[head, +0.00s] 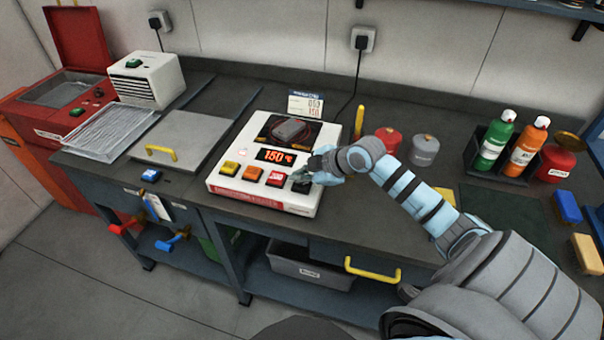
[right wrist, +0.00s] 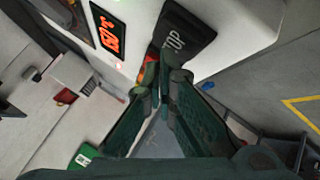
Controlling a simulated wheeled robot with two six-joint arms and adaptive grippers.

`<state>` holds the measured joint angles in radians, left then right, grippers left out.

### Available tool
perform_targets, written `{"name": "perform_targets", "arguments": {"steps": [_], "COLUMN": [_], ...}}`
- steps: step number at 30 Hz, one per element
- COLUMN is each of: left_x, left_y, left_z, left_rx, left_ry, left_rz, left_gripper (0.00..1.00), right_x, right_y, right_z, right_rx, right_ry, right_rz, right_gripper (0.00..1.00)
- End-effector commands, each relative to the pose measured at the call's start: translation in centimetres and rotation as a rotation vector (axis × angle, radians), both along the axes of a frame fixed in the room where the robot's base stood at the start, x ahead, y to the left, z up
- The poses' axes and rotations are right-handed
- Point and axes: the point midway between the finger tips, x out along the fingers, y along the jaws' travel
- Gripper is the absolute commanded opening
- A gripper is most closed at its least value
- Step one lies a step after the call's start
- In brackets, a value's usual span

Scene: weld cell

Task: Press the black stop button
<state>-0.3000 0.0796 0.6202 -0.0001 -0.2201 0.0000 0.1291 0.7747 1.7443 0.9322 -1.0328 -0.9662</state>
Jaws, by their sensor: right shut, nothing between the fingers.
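The black stop button (head: 301,187) is at the right end of the button row on the front of a white heater unit (head: 232,176). In the right wrist view the black button (right wrist: 187,35), with its partly visible lettering, lies just beyond the fingertips. My right gripper (head: 309,172) is shut and empty, pointing down at the button and partly covering it. In the right wrist view its fingertips (right wrist: 163,68) overlap the button's near edge. I cannot tell whether they touch it. My left gripper is not in view.
Yellow, orange and red buttons (head: 276,179) sit left of the black one, below a red display (head: 275,155) reading 150. A dark plate (head: 289,131) lies behind. Red and grey canisters (head: 424,150) stand right of the unit.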

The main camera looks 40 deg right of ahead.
Motion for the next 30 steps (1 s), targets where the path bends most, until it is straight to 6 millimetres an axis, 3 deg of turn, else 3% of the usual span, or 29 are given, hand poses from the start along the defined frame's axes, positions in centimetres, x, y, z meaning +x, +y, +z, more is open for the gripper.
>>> {"name": "perform_targets", "arguments": {"steps": [30], "left_x": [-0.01], "left_y": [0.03], "left_z": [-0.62], "left_rx": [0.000], "left_ry": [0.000], "left_rz": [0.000], "left_gripper": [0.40], "right_x": [-0.02], "right_y": [-0.01], "right_z": [-1.05], "right_rx": [0.000], "right_ry": [0.001], "right_rz": [0.000], "right_gripper": [0.00]}}
